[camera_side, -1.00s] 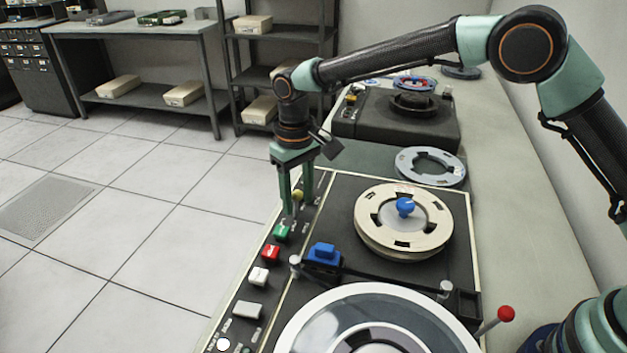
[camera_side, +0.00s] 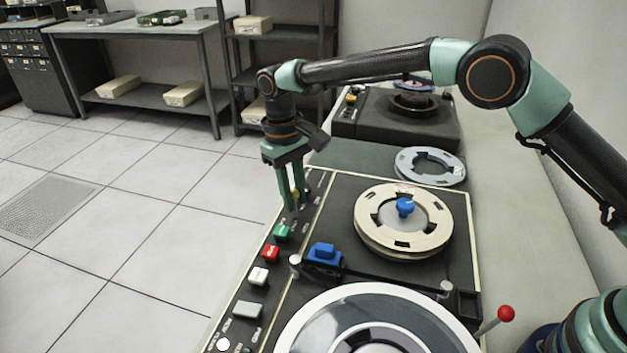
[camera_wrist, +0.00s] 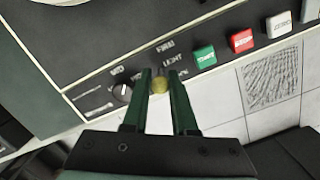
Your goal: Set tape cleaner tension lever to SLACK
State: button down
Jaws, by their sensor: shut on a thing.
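The lever's small yellow knob (camera_side: 295,195) stands on the dark control panel at the left edge of the tape machine. In the wrist view the yellow knob (camera_wrist: 159,87) lies between my two green fingers. My gripper (camera_side: 290,203) points down and is shut on this knob; the fingers also show in the wrist view (camera_wrist: 160,74). Labels reading FIRM and LIGHT stand beside the knob in the wrist view. A lower label is partly covered by a finger, so the exact lever setting cannot be told.
A green button (camera_side: 282,232), a red button (camera_side: 270,252) and a white button (camera_side: 258,275) line the panel. A black rotary knob (camera_wrist: 122,92) sits beside the lever. A cream reel (camera_side: 375,245) and a red-tipped lever (camera_side: 505,313) are to the right. Open floor lies left.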

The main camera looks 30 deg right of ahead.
jog(key=c, duration=0.7)
grip_release()
notch_tip(320, 180, up, 12)
jog(key=w, duration=0.1)
jog(key=shift+w+a, duration=0.15)
jog(key=shift+a, duration=0.1)
